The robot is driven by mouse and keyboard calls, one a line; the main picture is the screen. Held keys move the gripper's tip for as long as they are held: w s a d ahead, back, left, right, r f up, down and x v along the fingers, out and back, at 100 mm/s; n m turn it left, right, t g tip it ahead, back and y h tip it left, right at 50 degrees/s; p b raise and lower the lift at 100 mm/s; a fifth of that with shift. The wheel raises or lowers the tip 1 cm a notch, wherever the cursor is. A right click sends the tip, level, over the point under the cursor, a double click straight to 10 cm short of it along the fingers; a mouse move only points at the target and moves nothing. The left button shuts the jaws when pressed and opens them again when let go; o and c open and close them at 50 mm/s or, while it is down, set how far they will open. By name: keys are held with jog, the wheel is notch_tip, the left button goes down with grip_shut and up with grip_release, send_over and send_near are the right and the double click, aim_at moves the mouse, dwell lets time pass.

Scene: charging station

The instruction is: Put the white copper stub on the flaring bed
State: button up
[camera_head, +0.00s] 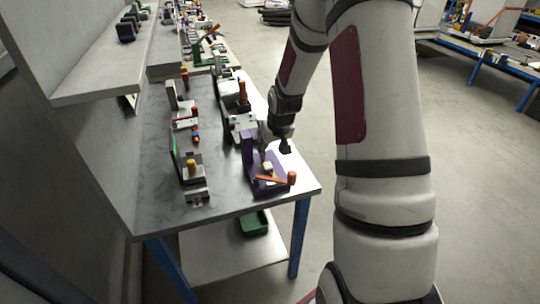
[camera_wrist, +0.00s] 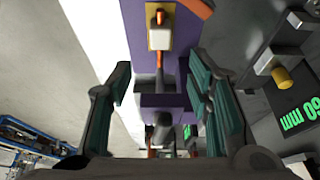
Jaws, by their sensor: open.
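A small white block with a copper-coloured pin, which looks like the white copper stub, sits on the purple fixture (camera_head: 248,150) near the table's front right corner. In the wrist view this white block (camera_wrist: 160,39) is at top centre, on a yellow-orange pad of the purple fixture (camera_wrist: 133,22). It also shows in the head view (camera_head: 268,167). My gripper (camera_head: 282,143) is above and beside the fixture. In the wrist view my gripper (camera_wrist: 160,88) is open, its teal pads apart with nothing held between them. I cannot tell for certain which fixture is the flaring bed.
An orange-handled tool (camera_head: 270,179) lies across the purple fixture's base. More fixtures stand farther back. The table's (camera_head: 225,207) front strip is clear.

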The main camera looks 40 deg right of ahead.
jog(key=s+a+r+n, duration=0.1)
jog(key=s+a+r, duration=0.45)
jog(key=r, duration=0.45)
jog(key=s+a+r+n, duration=0.1)
jog(key=s+a+r, duration=0.4)
jog(key=r, duration=0.5)
jog(key=s+a+r, duration=0.3)
jog(key=s+a, duration=0.2)
jog(key=s, duration=0.3)
jog(key=s+a+r+n+t+y, duration=0.1)
jog(key=s+a+r, duration=0.3)
jog(key=s, duration=0.5)
jog(key=shift+s+a, duration=0.15)
jog(key=shift+a, duration=0.45)
